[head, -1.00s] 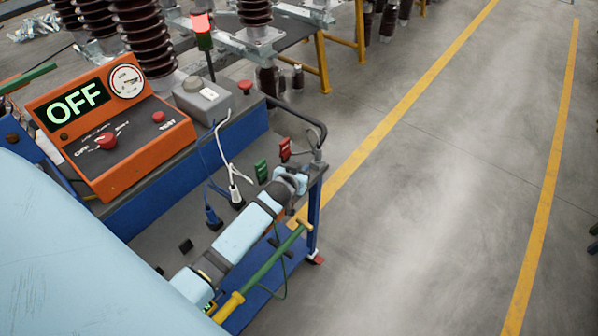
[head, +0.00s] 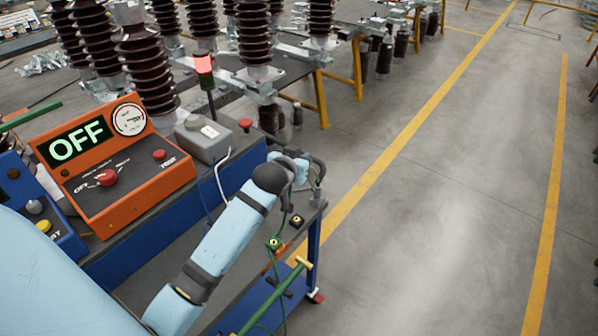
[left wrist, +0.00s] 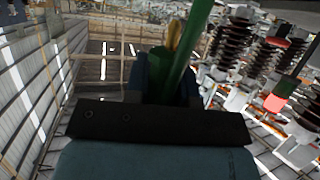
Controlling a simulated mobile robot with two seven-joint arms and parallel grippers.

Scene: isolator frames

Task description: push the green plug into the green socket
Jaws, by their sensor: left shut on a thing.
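My left arm reaches from the lower left over the blue cart, and its gripper (head: 303,166) is at the cart's far right corner in the head view. In the left wrist view the gripper (left wrist: 172,78) is shut on a dark green piece (left wrist: 158,68), apparently the green plug; its shape is unclear. A green rod or cable crosses in front of it, with a yellow part beside it. My right gripper is not in view.
The orange control box (head: 120,165) reads OFF on the cart. A green pole with a yellow crossbar (head: 285,283) is at the cart's front. The floor at right is clear.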

